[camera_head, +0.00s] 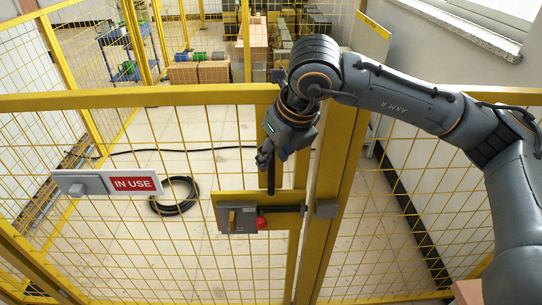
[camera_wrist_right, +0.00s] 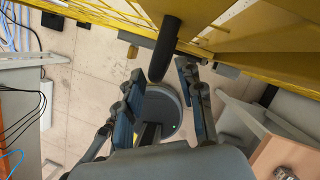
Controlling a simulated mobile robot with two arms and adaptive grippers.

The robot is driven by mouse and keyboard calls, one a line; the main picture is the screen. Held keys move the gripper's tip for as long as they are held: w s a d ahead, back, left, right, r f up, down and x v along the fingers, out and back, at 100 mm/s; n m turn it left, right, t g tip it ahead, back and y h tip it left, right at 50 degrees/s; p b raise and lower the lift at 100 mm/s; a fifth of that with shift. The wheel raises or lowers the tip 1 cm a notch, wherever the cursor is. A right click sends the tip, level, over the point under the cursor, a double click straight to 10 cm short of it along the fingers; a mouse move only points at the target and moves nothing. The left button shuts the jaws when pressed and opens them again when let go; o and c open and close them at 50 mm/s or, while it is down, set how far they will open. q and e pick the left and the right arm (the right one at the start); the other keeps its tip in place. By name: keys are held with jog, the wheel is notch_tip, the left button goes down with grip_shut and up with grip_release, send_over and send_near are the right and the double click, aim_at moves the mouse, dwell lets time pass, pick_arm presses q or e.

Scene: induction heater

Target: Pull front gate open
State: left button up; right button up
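The front gate (camera_head: 140,99) is a yellow frame with wire mesh and appears closed against the yellow post (camera_head: 335,190). A grey lock box (camera_head: 238,217) with a red button sits on its yellow plate. A black upright handle (camera_head: 271,178) stands above the lock plate and shows as a dark rounded bar in the right wrist view (camera_wrist_right: 166,48). My right gripper (camera_head: 270,153) is at the top of the handle. In the wrist view its two fingers (camera_wrist_right: 160,78) are apart, with the handle's end between or just beyond their tips; contact cannot be told. My left gripper is out of view.
An "IN USE" sign (camera_head: 133,184) hangs on the gate mesh at left. Behind the gate, a black cable coil (camera_head: 175,196) lies on the pale floor, with cardboard boxes (camera_head: 213,71) and a blue rack (camera_head: 122,52) farther back. A wall with a window ledge (camera_head: 460,25) is at right.

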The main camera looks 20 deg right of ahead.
jog(key=shift+w+a+f, duration=0.1)
jog(key=shift+w+f, duration=0.05)
jog(key=shift+f, duration=0.4)
jog(key=shift+w+f, duration=0.1)
jog(key=shift+f, duration=0.45)
jog(key=shift+w+a+f, duration=0.1)
jog(key=shift+w+f, duration=0.05)
jog(key=shift+c, duration=0.4)
grip_shut()
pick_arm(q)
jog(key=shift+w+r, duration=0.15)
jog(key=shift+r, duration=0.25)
